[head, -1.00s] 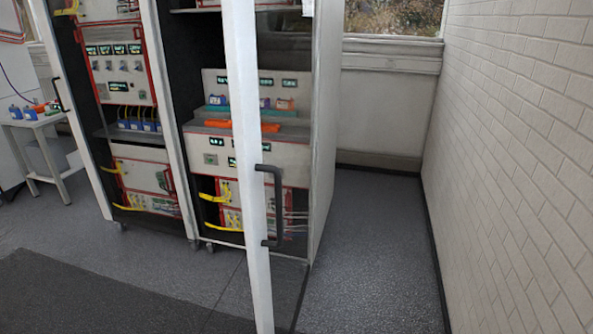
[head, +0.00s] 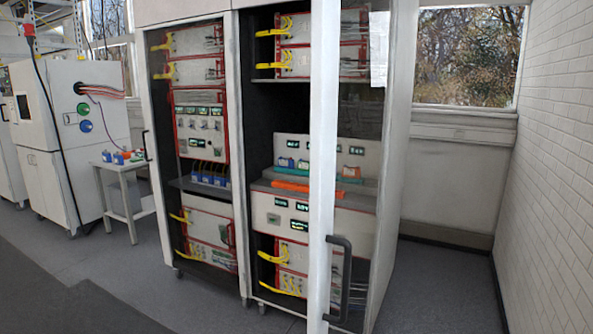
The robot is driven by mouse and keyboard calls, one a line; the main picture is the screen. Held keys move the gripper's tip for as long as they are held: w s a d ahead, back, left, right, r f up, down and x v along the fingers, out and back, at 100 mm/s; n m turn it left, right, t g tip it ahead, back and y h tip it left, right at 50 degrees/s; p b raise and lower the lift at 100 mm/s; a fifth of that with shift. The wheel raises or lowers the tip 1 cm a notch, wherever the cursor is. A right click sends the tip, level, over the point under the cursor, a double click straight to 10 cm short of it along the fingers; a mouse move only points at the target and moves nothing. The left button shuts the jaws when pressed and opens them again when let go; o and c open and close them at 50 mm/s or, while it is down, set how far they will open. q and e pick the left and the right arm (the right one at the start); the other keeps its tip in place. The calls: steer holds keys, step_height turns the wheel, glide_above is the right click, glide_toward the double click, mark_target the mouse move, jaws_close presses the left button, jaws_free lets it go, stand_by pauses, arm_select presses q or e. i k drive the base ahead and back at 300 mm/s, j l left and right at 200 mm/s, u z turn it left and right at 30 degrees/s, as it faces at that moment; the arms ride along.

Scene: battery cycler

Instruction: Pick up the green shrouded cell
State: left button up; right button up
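I cannot clearly pick out a green shrouded cell at this size. Small blue cells (head: 287,162) and an orange-red cell (head: 351,172) stand at a teal tray (head: 300,172) on a shelf inside the right cabinet. An orange bar (head: 290,186) lies in front of them. The cells on the right are seen through the glass of the door. More small blue and red cells (head: 118,157) stand on a small white table (head: 128,192) at the left; their details are too small to tell. Neither of my grippers is in view.
The right cabinet's door edge (head: 321,200) stands in front of its opening, with a black handle (head: 340,280). The left cabinet (head: 160,120) stands beside it. A white machine (head: 60,140) is at far left. Grey floor (head: 430,290) is clear at right, before a brick wall (head: 555,150).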

mark_target(303, 165)
steer(key=u, duration=1.45)
steer(key=i+u, duration=0.3)
steer(key=i, duration=0.45)
steer(key=i+z, duration=0.25)
steer(key=i, duration=0.2)
steer(key=i+j+z, duration=0.1)
steer(key=i+z, duration=0.2)
steer(key=i, duration=0.15)
steer(key=i+j+z, duration=0.25)
steer(key=i, duration=0.15)
